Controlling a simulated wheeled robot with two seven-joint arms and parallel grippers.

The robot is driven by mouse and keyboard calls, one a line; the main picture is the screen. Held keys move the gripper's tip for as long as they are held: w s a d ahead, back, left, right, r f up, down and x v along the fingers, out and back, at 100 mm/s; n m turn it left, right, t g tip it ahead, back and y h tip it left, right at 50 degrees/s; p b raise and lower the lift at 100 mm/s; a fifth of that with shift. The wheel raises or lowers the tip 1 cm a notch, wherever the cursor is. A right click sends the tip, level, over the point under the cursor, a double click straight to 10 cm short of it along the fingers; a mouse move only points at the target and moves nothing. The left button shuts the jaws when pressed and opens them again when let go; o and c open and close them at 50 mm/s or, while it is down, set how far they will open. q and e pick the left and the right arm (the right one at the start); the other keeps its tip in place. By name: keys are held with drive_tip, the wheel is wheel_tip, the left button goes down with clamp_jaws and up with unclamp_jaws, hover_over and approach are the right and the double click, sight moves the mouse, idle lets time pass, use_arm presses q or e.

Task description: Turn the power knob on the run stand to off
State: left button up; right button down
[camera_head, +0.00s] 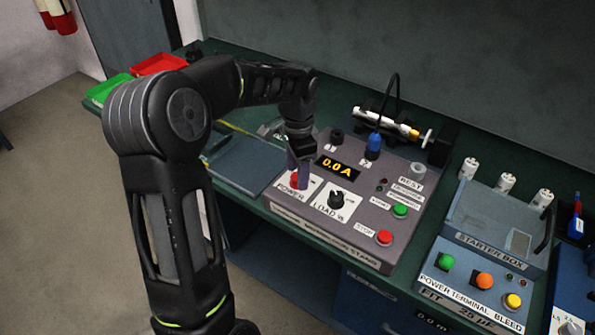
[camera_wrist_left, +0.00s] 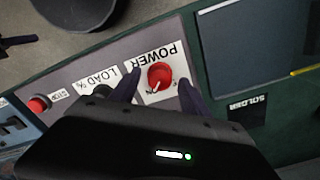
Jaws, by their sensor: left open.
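The red power knob (camera_head: 294,181) sits on a white POWER label plate on the sloped grey run stand (camera_head: 400,255). In the left wrist view the knob (camera_wrist_left: 160,75) lies between my two fingertips, with a gap on each side. A white pointer mark on the knob points to small letters that look like ON. My left gripper (camera_head: 299,174) is open, close over the knob and pointing down, and it partly hides the knob in the head view. My right gripper is in neither view.
A black load knob (camera_head: 337,199) stands right beside the power knob. Green start (camera_head: 400,210) and red stop (camera_head: 384,237) buttons are further right. The display (camera_head: 337,167) reads 0.0 A. A starter box (camera_head: 487,265) stands to the right. A blue-grey mat (camera_head: 245,163) lies left.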

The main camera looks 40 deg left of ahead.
use_arm(q)
drive_tip(key=shift+f, duration=0.4)
drive_tip(key=shift+c, duration=0.5)
clamp_jaws()
